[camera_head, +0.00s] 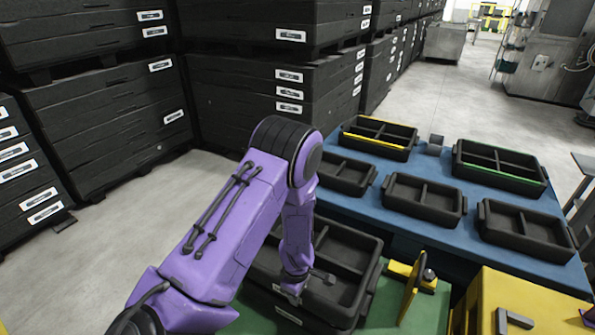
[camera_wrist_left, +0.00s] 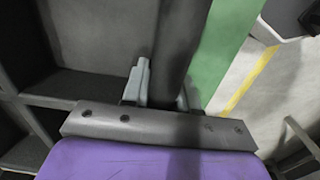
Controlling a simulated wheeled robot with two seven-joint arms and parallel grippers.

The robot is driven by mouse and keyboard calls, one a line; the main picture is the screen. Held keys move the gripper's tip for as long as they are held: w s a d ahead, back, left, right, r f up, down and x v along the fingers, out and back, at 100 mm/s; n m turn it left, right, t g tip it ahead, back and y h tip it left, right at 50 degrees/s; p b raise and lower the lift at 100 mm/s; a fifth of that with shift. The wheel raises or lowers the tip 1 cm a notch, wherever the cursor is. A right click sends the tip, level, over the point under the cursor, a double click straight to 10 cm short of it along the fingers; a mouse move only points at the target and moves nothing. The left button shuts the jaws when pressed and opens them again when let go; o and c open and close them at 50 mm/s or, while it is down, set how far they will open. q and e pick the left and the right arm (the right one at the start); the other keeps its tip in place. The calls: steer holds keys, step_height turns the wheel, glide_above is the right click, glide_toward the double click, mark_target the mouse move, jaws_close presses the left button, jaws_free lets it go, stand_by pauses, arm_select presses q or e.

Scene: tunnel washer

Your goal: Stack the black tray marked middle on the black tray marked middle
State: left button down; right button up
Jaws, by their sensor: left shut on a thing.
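A large black divided tray (camera_head: 362,246) sits at the green surface in the lower middle of the head view. It looks like the upper of two stacked black trays, with pale labels on the near side; the lower tray (camera_head: 338,316) is mostly hidden and I cannot read the markings. My left gripper (camera_head: 291,292) reaches down to the near wall of the upper tray. In the left wrist view, its two fingers (camera_wrist_left: 163,92) are shut on that dark wall (camera_wrist_left: 178,40), with the compartments to the left. I cannot tell whether the trays are fully seated.
A blue table (camera_head: 460,238) behind holds several smaller black trays, one with a yellow strip (camera_head: 376,140) and one with a green strip (camera_head: 500,178). A yellow bracket (camera_head: 412,285) and a yellow box (camera_head: 540,300) stand at the right. Tall black crate stacks (camera_head: 100,115) line the left.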

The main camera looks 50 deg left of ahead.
arm_select(q)
steer(key=shift+f+b, duration=1.8)
steer(key=shift+f, duration=0.65)
steer(key=c, duration=0.8)
jaws_free()
steer(key=shift+r, duration=0.1)
step_height(320, 180, up, 10)
steer(key=shift+r+p, duration=0.25)
steer(key=shift+p, duration=0.7)
